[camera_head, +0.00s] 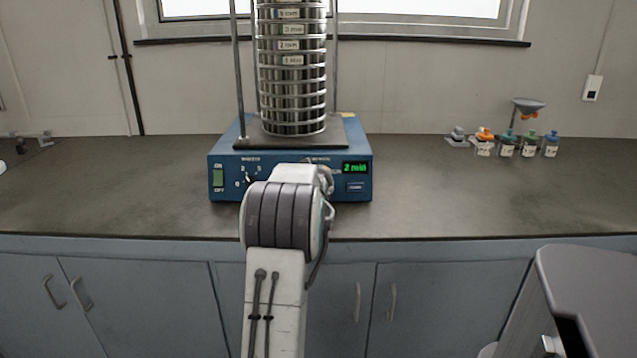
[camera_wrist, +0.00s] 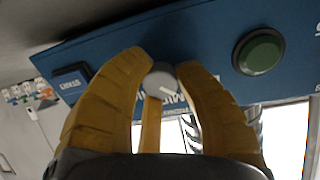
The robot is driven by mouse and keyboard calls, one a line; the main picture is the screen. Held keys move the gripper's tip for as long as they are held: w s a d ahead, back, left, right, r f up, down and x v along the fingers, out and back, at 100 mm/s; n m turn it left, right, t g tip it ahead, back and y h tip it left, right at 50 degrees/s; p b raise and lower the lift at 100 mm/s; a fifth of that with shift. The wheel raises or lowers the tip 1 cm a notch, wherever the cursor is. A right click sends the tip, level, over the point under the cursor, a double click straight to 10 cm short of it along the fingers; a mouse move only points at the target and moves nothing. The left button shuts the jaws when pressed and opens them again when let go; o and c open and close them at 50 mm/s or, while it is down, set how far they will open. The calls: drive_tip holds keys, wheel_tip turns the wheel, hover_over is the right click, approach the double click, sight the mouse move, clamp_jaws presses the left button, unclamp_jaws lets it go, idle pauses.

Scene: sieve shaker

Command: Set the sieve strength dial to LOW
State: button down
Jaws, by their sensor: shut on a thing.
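The blue sieve shaker (camera_head: 228,192) stands on the counter under a tall stack of metal sieves (camera_head: 291,90). Its green display (camera_head: 355,168) reads "2 min". In the wrist view, my gripper (camera_wrist: 160,72) has its yellow fingers closed around a round grey dial (camera_wrist: 158,84) on the blue panel. A pale mark shows on the dial's lower right edge, but I cannot read which setting it points to. In the head view my arm hides that dial and the gripper's fingers. Another dial (camera_head: 247,178) with numbers shows left of my arm.
A green ON/OFF switch (camera_head: 218,178) is at the shaker's left. A blue button (camera_head: 355,187) sits below the display. A round green button (camera_wrist: 259,52) is near the dial. Small bottles (camera_head: 507,148) and a funnel (camera_head: 529,104) stand at right; the counter between is clear.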

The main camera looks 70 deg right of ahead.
drive_tip(key=shift+f, duration=0.1)
drive_tip(key=n+b, duration=0.1)
drive_tip(key=b, duration=0.2)
drive_tip(key=shift+f, duration=0.25)
drive_tip(key=shift+n+b, duration=0.6)
drive_tip(key=shift+b, duration=0.1)
drive_tip(key=shift+r+n, duration=0.25)
drive_tip(key=shift+n, duration=0.15)
drive_tip(key=c, duration=0.9)
unclamp_jaws()
drive_tip(key=shift+d, duration=0.1)
drive_tip(key=shift+s+r, duration=0.1)
drive_tip(key=v, duration=1.2)
